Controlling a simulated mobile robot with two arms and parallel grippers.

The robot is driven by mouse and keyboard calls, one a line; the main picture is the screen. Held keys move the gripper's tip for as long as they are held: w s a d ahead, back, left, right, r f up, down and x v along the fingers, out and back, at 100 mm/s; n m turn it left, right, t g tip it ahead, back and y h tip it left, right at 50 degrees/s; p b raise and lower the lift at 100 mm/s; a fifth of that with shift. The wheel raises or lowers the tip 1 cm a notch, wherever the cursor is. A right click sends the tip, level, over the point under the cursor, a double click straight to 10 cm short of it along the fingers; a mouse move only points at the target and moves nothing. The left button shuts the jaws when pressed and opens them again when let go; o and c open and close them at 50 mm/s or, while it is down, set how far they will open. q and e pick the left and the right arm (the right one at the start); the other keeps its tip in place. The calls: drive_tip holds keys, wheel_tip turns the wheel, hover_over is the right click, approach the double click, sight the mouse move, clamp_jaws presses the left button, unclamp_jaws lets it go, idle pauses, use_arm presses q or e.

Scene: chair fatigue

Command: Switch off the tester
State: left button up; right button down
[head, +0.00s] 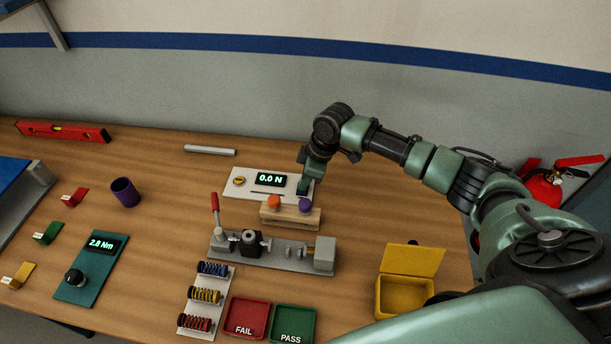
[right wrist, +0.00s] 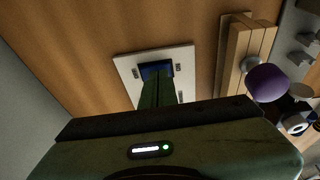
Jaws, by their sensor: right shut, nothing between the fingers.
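The tester is a white panel (head: 238,190) at the back of the bench, with a lit green display (head: 271,179) that reads about 0.0 N. In the right wrist view the panel (right wrist: 126,66) carries a dark blue switch (right wrist: 156,68) between two small labels, which seem to be ON and OFF. My right gripper (head: 304,187) is shut and empty, pointing down over the panel's right end. In the right wrist view its fingertips (right wrist: 157,78) overlap the switch and hide part of it; I cannot tell whether they touch. My left gripper is not in view.
A wooden block (head: 290,217) with orange and purple knobs stands just in front of the panel. A grey clamp fixture (head: 285,256) with a red lever is nearer. An open yellow box (head: 405,296) is at right. Bare wood lies left of the panel.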

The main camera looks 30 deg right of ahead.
drive_tip(key=shift+r+p, duration=0.4)
drive_tip(key=shift+p, duration=0.05)
drive_tip(key=r+p, duration=0.4)
drive_tip(key=shift+s+a+p, duration=0.15)
drive_tip(key=shift+s+p, duration=0.05)
drive_tip(key=shift+p, duration=0.1)
drive_tip(key=shift+s+d+r+b, duration=0.15)
drive_tip(key=shift+d+r+b, duration=0.25)
drive_tip(key=shift+b, duration=0.6)
drive_tip(key=b+v, duration=0.2)
drive_tip(key=v, duration=0.6)
drive_tip(key=shift+a, duration=0.2)
